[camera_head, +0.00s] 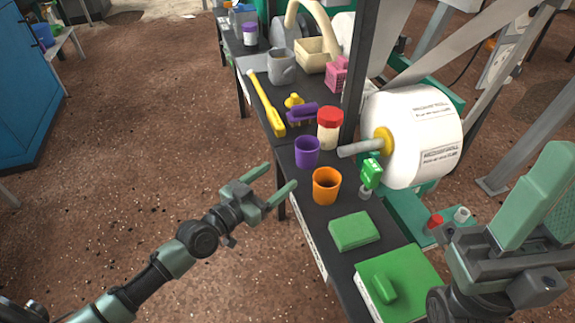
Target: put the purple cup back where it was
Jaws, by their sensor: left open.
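The purple cup (307,152) stands upright on the dark bench (293,178), just behind and left of an orange cup (326,186). My left gripper (269,184) is open and empty, beside the bench's left edge, left of both cups and apart from them.
A green sponge (354,231) and green box (398,284) lie nearer. A large white roll (415,130) stands right. Floor at left is clear.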

